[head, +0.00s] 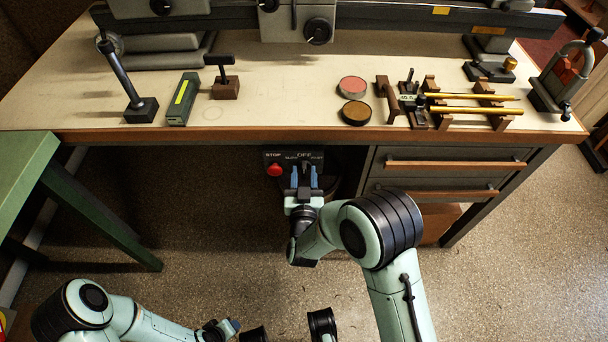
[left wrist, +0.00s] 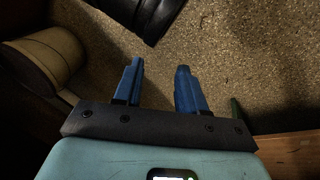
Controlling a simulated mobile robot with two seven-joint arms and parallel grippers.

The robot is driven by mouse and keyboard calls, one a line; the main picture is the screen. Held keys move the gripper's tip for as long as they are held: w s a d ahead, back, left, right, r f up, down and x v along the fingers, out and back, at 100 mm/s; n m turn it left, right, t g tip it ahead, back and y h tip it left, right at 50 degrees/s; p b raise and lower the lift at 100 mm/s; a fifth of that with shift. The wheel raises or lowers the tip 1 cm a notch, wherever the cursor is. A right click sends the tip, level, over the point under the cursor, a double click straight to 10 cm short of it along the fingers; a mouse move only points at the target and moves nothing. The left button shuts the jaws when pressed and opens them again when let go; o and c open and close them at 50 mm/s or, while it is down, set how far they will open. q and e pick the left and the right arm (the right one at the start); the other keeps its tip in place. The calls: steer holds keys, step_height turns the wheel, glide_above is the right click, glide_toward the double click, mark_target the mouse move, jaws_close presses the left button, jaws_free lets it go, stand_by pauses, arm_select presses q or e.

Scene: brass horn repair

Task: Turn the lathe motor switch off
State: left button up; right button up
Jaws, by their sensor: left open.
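The lathe motor switch panel (head: 268,156) is under the front edge of the bench. It carries the labels STOP, SLOW, OFF and FAST and a red stop button (head: 274,169). The small dark switch lever (head: 304,166) shows just below the OFF label and seems to point up at it, but its exact angle is hard to tell. My right gripper (head: 304,173) is at the panel, its blue fingers apart, one on each side of the lever; contact is not clear. My left gripper (head: 232,326) is low in the head view. The left wrist view shows its fingers (left wrist: 158,88) open and empty over the floor.
The bench top (head: 270,110) overhangs the panel. Drawers with wooden handles (head: 440,164) stand to its right. A green table (head: 30,155) is at the left. Tools, two round tins (head: 353,87) and a wooden rack (head: 470,100) lie on the bench. The floor in front is mostly clear.

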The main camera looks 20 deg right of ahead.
arm_select(q)
steer(key=shift+s+d+r+g+p, duration=0.2)
steer(key=shift+s+d+r+p, duration=0.15)
steer(key=shift+s, duration=0.15)
steer(key=shift+s+d+r+g+p, duration=0.2)
steer(key=shift+s+r+p, duration=0.15)
steer(key=shift+s, duration=0.15)
arm_select(e)
steer(key=v, duration=1.3)
steer(key=shift+s, duration=0.2)
